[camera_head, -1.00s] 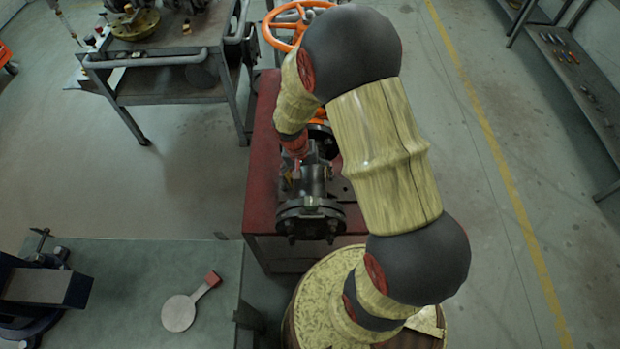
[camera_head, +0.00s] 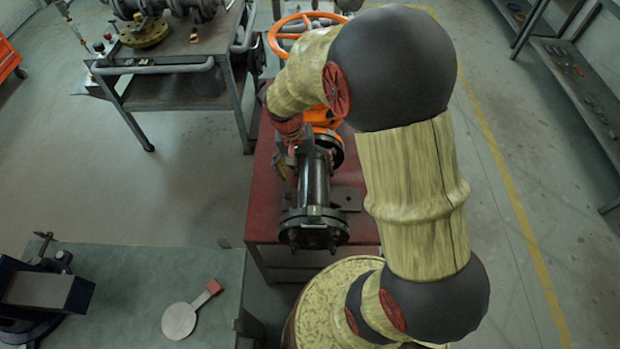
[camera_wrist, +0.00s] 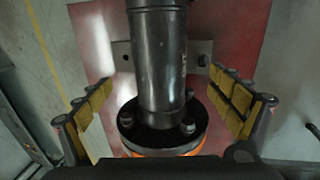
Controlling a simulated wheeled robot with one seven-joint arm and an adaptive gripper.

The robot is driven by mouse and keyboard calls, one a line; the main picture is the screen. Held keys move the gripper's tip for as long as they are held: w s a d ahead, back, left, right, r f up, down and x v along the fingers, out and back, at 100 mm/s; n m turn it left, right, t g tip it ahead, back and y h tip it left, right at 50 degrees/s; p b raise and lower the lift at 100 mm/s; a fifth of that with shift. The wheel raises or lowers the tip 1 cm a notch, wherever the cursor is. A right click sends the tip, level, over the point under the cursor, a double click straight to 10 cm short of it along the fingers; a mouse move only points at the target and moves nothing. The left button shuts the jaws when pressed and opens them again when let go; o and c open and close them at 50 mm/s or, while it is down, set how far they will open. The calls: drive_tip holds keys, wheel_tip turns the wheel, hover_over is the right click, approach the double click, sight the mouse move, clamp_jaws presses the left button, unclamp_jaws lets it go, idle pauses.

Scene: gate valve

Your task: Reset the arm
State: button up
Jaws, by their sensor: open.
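My gripper (camera_wrist: 165,115) is open in the wrist view, with yellow-padded fingers spread left and right. A dark pipe (camera_wrist: 158,60) with a bolted flange (camera_wrist: 165,135) lies between and beyond the fingers, and no contact shows. In the head view my gripper (camera_head: 286,155) is small and partly hidden, beside the dark pipe (camera_head: 313,180) of the gate valve. The valve's orange handwheel (camera_head: 277,40) is partly covered by my arm. The pipe's near flange (camera_head: 314,225) is in plain view.
The valve stands on a red bench (camera_head: 262,205). A green table (camera_head: 140,262) at lower left holds a round paddle (camera_head: 180,320) and a blue vise (camera_head: 45,295). A grey workbench (camera_head: 180,80) is at upper left, and a shelf (camera_head: 590,95) at right. Floor at right is clear.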

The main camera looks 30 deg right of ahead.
drive_tip(key=shift+a+r, duration=0.15)
drive_tip(key=shift+r, duration=0.65)
drive_tip(key=shift+n, duration=0.4)
drive_tip(key=s, duration=0.1)
drive_tip(key=s+a+n, duration=0.1)
drive_tip(key=s, duration=0.1)
drive_tip(key=shift+a+r+n, duration=0.1)
drive_tip(key=shift+a+n, duration=0.05)
drive_tip(key=shift+n, duration=0.15)
drive_tip(key=s+a+r+n+t+y, duration=0.1)
drive_tip(key=s+a+r+n+t, duration=0.1)
drive_tip(key=r, duration=0.9)
drive_tip(key=s+a+r+n+t, duration=0.2)
drive_tip(key=s+a+r+t, duration=0.2)
drive_tip(key=s+a+r, duration=0.3)
wheel_tip(320, 180, up, 5)
drive_tip(key=shift+s+f+t+y, duration=0.15)
drive_tip(key=shift+s+t+y, duration=0.25)
drive_tip(key=shift+s, duration=0.6)
